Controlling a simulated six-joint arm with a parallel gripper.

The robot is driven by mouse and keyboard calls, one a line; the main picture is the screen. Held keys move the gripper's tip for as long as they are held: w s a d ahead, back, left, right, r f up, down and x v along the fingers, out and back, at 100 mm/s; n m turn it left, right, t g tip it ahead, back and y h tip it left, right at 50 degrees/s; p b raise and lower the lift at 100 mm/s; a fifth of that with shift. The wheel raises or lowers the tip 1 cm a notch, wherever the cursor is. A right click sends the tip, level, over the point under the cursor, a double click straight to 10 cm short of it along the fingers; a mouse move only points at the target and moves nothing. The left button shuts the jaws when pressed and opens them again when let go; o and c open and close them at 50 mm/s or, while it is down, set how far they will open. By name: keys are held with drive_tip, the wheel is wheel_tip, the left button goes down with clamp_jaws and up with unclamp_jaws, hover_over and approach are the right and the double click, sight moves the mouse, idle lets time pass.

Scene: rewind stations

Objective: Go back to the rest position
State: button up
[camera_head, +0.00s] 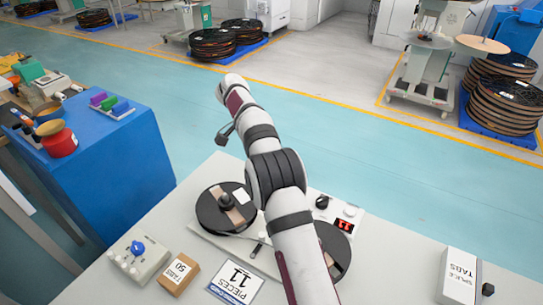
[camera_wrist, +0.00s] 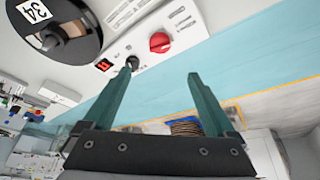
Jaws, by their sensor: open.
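My gripper shows in the wrist view (camera_wrist: 160,76) as two dark teal fingers spread well apart. Nothing is between them but a view of the floor. In the head view my arm reaches up from the bottom edge over the grey table (camera_head: 390,255), and its far end is raised past the table's back edge. The gripper's fingers cannot be made out there. A rewind unit with a black left reel (camera_head: 212,212) and a black right reel (camera_head: 340,245) stands on the table, partly hidden by my arm. Its red display (camera_head: 345,225) is lit.
On the table are a control box with a blue knob (camera_head: 138,250), a brown box (camera_head: 177,272), a "PIECES 11" card (camera_head: 236,283) and a white box (camera_head: 458,275). A blue cabinet (camera_head: 110,165) stands left. The wrist view shows a red knob (camera_wrist: 160,42) beyond the fingertips.

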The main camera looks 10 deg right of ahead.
idle(0.5)
drive_tip(key=s+a+r+n+y, duration=0.25)
drive_tip(key=s+r, duration=0.25)
drive_tip(key=s, duration=0.5)
drive_tip(key=s+a+r+n+y, duration=0.15)
drive_tip(key=s+r+n, duration=0.3)
drive_tip(key=s, duration=0.65)
drive_tip(key=s+a+f+n+y, duration=0.1)
drive_tip(key=s+a+f+n, duration=0.1)
drive_tip(key=s, duration=0.8)
drive_tip(key=s+a+f+n+y, duration=0.1)
drive_tip(key=s+a+f+n, duration=0.1)
drive_tip(key=s, duration=0.9)
drive_tip(key=shift+s+a+f+n+g, duration=0.3)
drive_tip(key=shift+a+f, duration=0.1)
drive_tip(key=shift+f, duration=0.1)
